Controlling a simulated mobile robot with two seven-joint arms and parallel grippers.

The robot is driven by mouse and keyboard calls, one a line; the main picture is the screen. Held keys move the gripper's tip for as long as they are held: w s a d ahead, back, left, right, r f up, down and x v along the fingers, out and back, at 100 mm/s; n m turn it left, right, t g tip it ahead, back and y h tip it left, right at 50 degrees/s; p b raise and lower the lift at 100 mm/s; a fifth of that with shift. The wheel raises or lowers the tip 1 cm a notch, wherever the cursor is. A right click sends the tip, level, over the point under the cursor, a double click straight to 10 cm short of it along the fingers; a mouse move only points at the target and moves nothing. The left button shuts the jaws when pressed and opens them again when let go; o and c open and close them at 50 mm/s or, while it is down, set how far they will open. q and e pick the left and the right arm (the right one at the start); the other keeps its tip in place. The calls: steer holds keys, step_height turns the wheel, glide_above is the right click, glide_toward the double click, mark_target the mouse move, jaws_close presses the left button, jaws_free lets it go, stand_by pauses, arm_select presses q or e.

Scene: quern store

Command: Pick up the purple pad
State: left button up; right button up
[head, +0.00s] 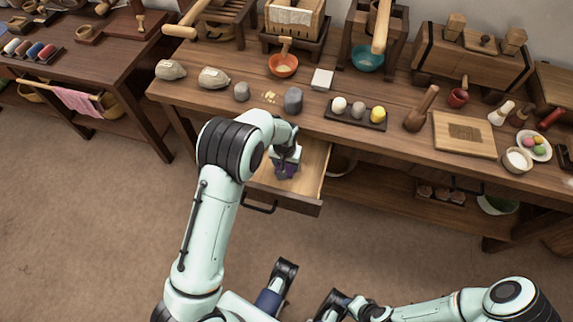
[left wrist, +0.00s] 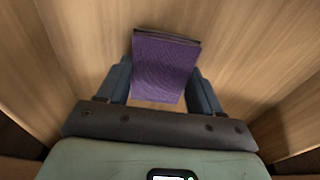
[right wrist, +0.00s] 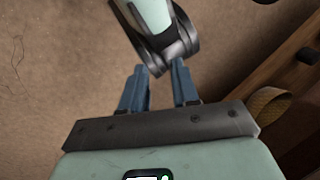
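The purple pad (left wrist: 163,68) is a small block inside the pulled-out drawer of the long workbench. In the left wrist view it fills the space between my left gripper's (left wrist: 159,88) two blue fingers, which meet its sides. In the head view my left gripper (head: 285,167) reaches down into the drawer (head: 312,167), and only a little purple shows there. My right gripper (right wrist: 160,82) is empty, its fingers apart, low over the floor and away from the bench.
The workbench top (head: 221,101) above the drawer holds several things, among them a grey stone (head: 293,100), a dark tray (head: 341,115) and an orange bowl (head: 283,66). The drawer's front (head: 285,198) and sides stand close around my left gripper. The floor (head: 90,220) is clear.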

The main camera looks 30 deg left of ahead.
arm_select(q)
steer(key=shift+r, duration=0.1)
